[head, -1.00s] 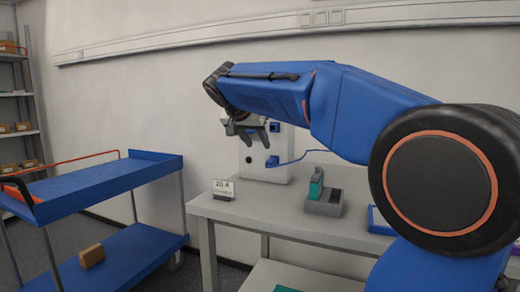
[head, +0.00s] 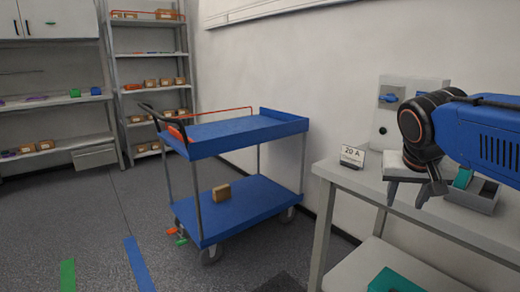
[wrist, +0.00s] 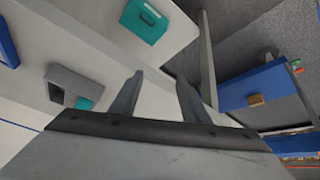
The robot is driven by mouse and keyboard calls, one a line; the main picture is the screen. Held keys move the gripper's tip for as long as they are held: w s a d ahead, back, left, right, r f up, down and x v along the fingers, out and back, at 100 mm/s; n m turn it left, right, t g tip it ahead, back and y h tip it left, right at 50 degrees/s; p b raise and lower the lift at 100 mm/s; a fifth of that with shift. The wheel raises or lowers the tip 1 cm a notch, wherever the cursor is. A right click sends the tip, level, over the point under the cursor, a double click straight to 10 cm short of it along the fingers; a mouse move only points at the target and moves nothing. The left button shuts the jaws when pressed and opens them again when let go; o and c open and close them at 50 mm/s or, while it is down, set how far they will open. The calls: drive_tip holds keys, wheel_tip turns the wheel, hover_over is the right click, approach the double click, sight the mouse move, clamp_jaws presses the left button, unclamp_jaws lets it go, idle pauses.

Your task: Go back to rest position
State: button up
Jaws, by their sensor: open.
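My gripper (head: 410,196) is at the right of the head view, over the front edge of the grey table (head: 335,172). Its two fingers are apart and point downward, with nothing between them. In the wrist view, my gripper (wrist: 157,82) also shows empty. Behind it in the head view stands the white cycler box (head: 385,118) with a blue connector (head: 388,98). A grey holder (head: 482,200) with a teal block (head: 463,178) in it sits on the table, partly behind my arm.
A "20 A" sign (head: 353,157) stands at the table's left corner. A teal case (head: 393,281) lies on the lower shelf. A blue cart (head: 235,136) with a brown box (head: 221,192) below stands left of the table. Shelves line the back. Floor at left is open.

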drive_tip(key=s+a+f+n+y, duration=0.1)
drive_tip(key=s+a+f+n, duration=0.1)
drive_tip(key=s+f, duration=0.5)
drive_tip(key=s+a+f+n+y, duration=0.2)
drive_tip(key=s+a+f, duration=0.1)
drive_tip(key=s+f, duration=0.4)
wheel_tip(320, 180, down, 2)
drive_tip(key=shift+s+a+f, duration=0.1)
drive_tip(key=shift+s+a, duration=0.15)
